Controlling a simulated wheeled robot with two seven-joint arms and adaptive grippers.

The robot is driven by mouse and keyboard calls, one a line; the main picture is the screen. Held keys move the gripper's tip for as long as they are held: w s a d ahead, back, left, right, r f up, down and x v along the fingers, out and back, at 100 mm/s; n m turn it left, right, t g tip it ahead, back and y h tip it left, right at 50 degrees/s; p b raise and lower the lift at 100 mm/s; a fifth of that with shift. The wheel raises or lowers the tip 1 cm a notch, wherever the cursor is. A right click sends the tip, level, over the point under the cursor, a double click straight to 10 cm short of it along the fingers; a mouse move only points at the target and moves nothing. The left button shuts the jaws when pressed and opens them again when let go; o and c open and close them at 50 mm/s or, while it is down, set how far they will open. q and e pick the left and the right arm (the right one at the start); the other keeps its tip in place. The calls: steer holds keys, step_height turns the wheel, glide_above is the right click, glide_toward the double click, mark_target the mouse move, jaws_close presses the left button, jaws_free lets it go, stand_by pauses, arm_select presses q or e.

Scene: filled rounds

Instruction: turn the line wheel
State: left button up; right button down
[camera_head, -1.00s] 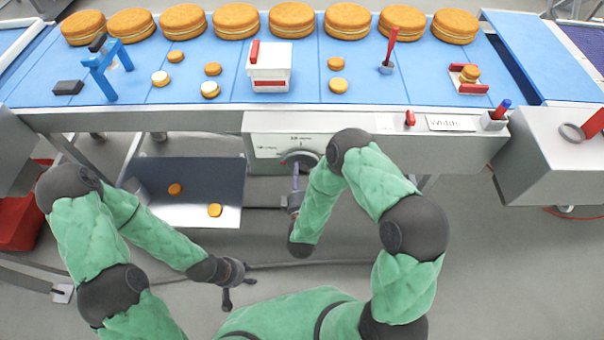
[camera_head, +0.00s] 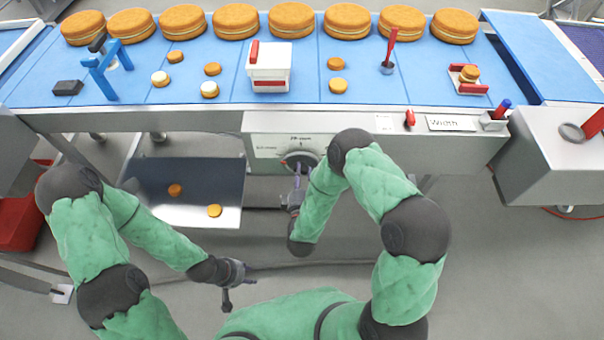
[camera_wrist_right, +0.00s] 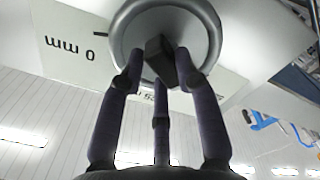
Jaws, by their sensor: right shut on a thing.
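The line wheel (camera_head: 299,160) is a grey round dial on the white panel under the front edge of the conveyor. In the right wrist view it shows as a silver ring (camera_wrist_right: 120,35) with a dark block-like grip (camera_wrist_right: 158,52) across its middle. My right gripper (camera_head: 298,172) reaches up to it from below. In the right wrist view its fingers (camera_wrist_right: 163,72) are closed on the dark grip from both sides. My forearm hides part of the panel's right side. My left gripper (camera_head: 240,287) is open and empty, low over the floor, well away from the wheel.
The blue conveyor (camera_head: 225,95) above carries large filled rounds (camera_head: 235,22), small rounds and a white box (camera_head: 270,68). A metal bin (camera_head: 228,195) with two small rounds stands left of the wheel. A "Width" label (camera_head: 450,123) lies on the front ledge.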

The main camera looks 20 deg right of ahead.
steer(key=m, duration=0.3)
steer(key=shift+f+m+b, duration=0.1)
steer(key=shift+m+b, duration=0.25)
steer(key=shift+m, duration=0.05)
steer(key=m+b, duration=0.1)
steer(key=m, duration=0.3)
steer(key=shift+d+f+m, duration=0.1)
steer(key=shift+m, duration=0.2)
steer(key=m, duration=0.3)
steer(key=shift+f+m+b, duration=0.1)
steer(key=shift+m+b, duration=0.2)
steer(key=m+b, duration=0.1)
steer(key=m, duration=0.3)
steer(key=shift+f+m, duration=0.1)
steer(key=shift+m, duration=0.2)
steer(key=m+b, duration=0.1)
steer(key=m, duration=0.3)
steer(key=m+b, duration=0.1)
steer(key=m, duration=0.3)
steer(key=m+b, duration=0.1)
steer(key=m, duration=0.3)
steer(key=shift+w+a+f+b, duration=0.1)
steer(key=shift+a+b, duration=0.2)
steer(key=shift+a, duration=0.05)
steer(key=shift+m, duration=0.4)
